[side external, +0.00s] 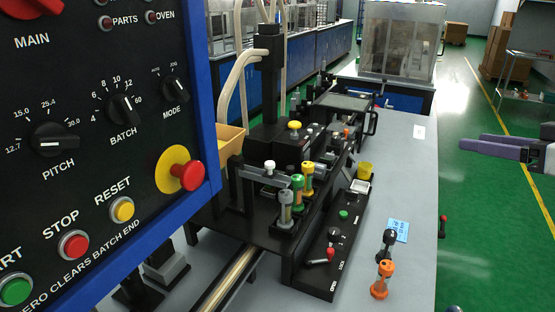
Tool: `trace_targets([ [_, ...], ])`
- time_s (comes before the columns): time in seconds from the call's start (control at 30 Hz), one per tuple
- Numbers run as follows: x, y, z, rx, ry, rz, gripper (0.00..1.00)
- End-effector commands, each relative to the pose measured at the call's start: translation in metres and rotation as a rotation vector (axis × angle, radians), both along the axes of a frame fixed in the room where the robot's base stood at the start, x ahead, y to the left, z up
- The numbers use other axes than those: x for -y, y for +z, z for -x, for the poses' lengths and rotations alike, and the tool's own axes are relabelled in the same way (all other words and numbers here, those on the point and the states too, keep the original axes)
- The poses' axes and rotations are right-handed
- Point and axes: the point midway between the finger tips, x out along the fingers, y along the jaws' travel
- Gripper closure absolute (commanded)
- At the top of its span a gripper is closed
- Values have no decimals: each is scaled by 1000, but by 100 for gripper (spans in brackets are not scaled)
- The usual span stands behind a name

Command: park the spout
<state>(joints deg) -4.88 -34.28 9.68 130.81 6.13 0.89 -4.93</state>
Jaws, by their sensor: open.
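No part is labelled as the spout, and I cannot tell for sure which one it is. A dark grey swing-like arm (258,176) with a white knob (270,167) reaches over the left of the black fixture, near a clear-bodied post. Beside it stand a green-topped post (298,182) and a yellow-topped post (307,177). My gripper (472,141) is at the right edge, its fingers pointing left, open and empty. It is well apart from the fixture, over the floor side of the bench.
A control panel (90,120) fills the left. The bench's right side is mostly clear.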

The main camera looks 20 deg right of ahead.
Motion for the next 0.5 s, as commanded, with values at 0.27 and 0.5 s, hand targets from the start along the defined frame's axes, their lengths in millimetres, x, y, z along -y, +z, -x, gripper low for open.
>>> trace_targets([
  [0.27,-69,27,-102,314,79,-52,44],
  [0.5,-178,-42,-150,415,185,-78,44],
])
